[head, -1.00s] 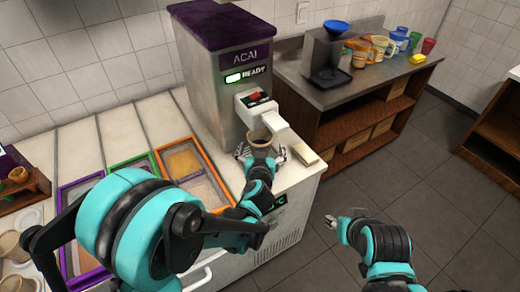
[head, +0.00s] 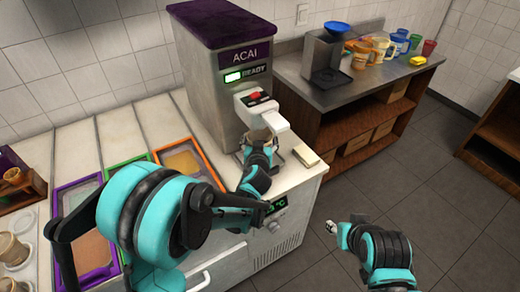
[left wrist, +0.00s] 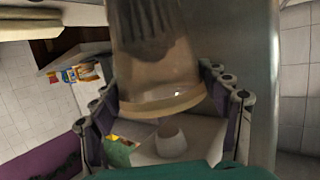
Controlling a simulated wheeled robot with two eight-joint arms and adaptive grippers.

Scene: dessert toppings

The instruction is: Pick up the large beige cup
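The large beige cup (head: 257,135) is under the nozzle of the acai machine. In the left wrist view the translucent beige cup (left wrist: 165,75) fills the upper middle, with dark streaks showing on or inside it. My left gripper (head: 258,150) has its fingers on both sides of the cup and looks shut on it; the fingers also flank it in the left wrist view (left wrist: 165,98). My arm hides the lower part of the cup in the head view. My right gripper (head: 331,227) hangs over the floor, away from the cup, too small to read.
The acai machine (head: 225,85) stands just behind the cup on a white counter (head: 125,125). A small pale block (head: 306,155) lies right of my left gripper. Framed topping bins (head: 183,163) are at left. A back counter holds several colored cups (head: 381,46).

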